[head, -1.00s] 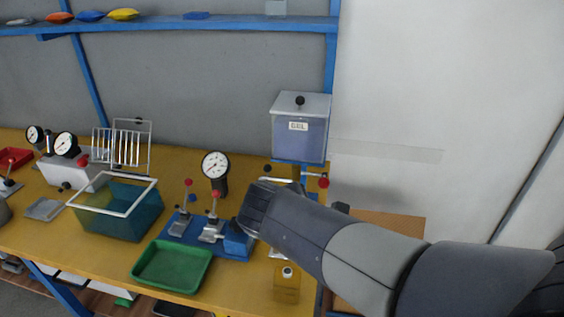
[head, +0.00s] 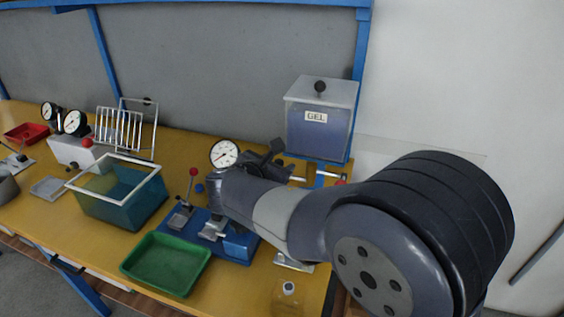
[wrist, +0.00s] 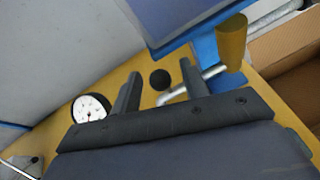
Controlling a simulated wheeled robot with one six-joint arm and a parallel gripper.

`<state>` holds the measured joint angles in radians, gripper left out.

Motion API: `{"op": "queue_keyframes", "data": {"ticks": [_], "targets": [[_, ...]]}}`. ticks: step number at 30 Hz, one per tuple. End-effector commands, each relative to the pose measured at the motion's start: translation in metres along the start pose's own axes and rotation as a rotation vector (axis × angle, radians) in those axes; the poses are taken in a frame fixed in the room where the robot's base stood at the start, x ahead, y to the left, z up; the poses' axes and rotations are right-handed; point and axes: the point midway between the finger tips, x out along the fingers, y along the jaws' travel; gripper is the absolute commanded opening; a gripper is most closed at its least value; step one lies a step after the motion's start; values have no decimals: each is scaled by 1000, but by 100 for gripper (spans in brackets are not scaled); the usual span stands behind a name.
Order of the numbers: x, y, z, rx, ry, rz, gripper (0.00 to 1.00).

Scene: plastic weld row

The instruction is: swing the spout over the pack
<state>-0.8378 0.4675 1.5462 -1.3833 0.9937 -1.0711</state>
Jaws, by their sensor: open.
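The spout is a pale metal tube under the clear GEL tank (head: 319,130); part of it shows right of my gripper in the head view (head: 298,179). My gripper (head: 284,157) is open, at the spout's left end. In the wrist view the knob appears between the open fingers (wrist: 159,76); I cannot tell whether they touch it. I cannot make out the pack; my arm hides much of the area below.
A blue fixture (head: 237,244) with toggle clamps and a green tray (head: 165,264) lie left of my arm. A dial gauge (head: 224,153) stands close to my gripper. A capped amber bottle (head: 287,298) stands near the front edge. A teal bin (head: 120,198) is farther left.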

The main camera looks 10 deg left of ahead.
Motion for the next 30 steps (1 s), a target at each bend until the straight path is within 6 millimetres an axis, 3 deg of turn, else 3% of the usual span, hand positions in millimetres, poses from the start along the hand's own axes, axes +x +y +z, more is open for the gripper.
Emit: {"op": "queue_keyframes", "data": {"ticks": [6,16,30], "targets": [[22,0,0,1,1,-2,43],[24,0,0,1,1,0,42],[24,0,0,1,1,0,4]]}}
